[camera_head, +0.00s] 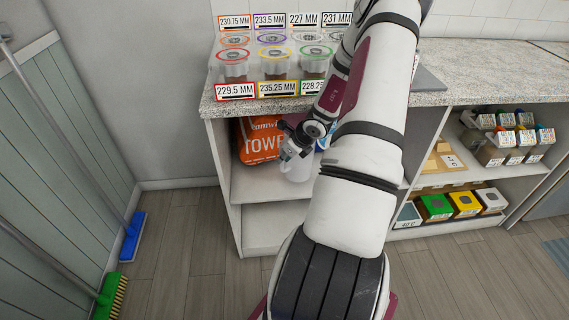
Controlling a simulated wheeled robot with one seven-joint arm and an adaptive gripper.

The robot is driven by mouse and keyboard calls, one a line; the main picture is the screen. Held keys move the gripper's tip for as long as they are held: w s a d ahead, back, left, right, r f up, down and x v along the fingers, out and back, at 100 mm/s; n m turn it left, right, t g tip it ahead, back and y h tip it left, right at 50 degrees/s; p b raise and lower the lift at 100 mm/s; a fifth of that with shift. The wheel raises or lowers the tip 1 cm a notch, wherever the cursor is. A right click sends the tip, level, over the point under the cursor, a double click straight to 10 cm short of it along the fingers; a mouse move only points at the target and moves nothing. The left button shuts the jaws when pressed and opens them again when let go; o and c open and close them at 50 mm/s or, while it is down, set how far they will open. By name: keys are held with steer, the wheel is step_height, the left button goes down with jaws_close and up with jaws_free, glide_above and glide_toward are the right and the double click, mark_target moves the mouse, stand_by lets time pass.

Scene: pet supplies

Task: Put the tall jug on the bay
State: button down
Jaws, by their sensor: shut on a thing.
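My gripper (290,154) is in front of the left open bay (258,184) under the counter. It is shut on a whitish jug (298,172), whose lower part shows just below the fingers. The gripper and arm hide much of the jug. I cannot tell whether its base touches the bay's shelf board or hangs above it.
An orange towel pack (262,140) stands at the left in the bay. Jars with size labels (274,66) stand on the speckled counter (465,70) above. A right-hand shelf holds boxes (463,204). A blue broom (132,236) and green brush (110,297) stand at left.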

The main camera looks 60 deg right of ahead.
step_height(320, 180, down, 3)
steer(key=shift+s+f+b, duration=0.1)
steer(key=shift+b, duration=0.45)
steer(key=shift+f, duration=0.1)
steer(key=c, duration=1.6)
jaws_free()
steer(key=shift+o, duration=0.2)
steer(key=p, duration=0.3)
glide_toward(283, 165)
steer(key=shift+x, duration=0.9)
